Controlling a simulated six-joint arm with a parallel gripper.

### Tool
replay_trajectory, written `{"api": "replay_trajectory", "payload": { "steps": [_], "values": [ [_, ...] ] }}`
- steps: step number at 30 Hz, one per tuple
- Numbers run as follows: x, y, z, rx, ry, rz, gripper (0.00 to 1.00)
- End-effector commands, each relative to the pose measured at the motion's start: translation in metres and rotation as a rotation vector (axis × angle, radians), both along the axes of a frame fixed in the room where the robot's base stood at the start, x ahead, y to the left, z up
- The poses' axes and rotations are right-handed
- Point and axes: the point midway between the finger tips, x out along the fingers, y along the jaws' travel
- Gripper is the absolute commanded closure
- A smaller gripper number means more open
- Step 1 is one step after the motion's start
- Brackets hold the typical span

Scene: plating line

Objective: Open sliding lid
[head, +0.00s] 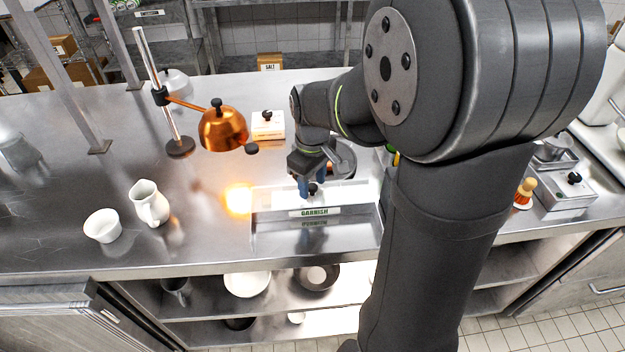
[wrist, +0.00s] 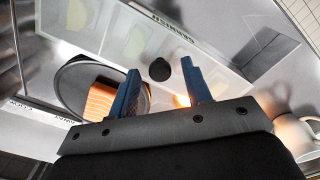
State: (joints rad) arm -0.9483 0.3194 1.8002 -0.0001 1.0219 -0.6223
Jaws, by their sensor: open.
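The garnish box (head: 315,212) stands at the front of the steel counter, with a GARNISH label on its front. Its pale, see-through lid (wrist: 218,76) lies over the box in the wrist view, and colored contents show faintly beneath. A black knob (wrist: 160,69) sits on the lid; it also shows in the head view (head: 313,189). My gripper (wrist: 160,66) is open with blue fingers. In the wrist view the knob appears between the fingertips, with gaps on both sides; I cannot tell whether they are level with it.
A dark plate (wrist: 72,72) with a salmon piece (wrist: 100,101) lies close beside the box. A copper heat lamp (head: 222,128) stands behind left. A white jug (head: 150,203) and a white bowl (head: 103,226) are at left. A small lidded box (head: 267,126) stands farther back.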

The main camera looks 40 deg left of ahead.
Motion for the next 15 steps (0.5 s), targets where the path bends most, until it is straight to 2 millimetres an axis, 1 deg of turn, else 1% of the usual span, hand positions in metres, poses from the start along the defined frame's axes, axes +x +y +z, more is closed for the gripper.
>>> {"api": "replay_trajectory", "payload": {
  "steps": [3,5,6,10,15],
  "values": [
    [0.0,0.0,0.0001,0.0,0.0,0.0,0.55],
    [0.0,0.0,0.0002,0.0,0.0,0.0,0.67],
    [0.0,0.0,0.0003,0.0,0.0,0.0,0.75],
    [0.0,0.0,0.0003,0.0,0.0,0.0,1.0],
    [-0.0008,-0.0008,0.0006,0.0,0.0,0.0,1.0]
  ]
}}
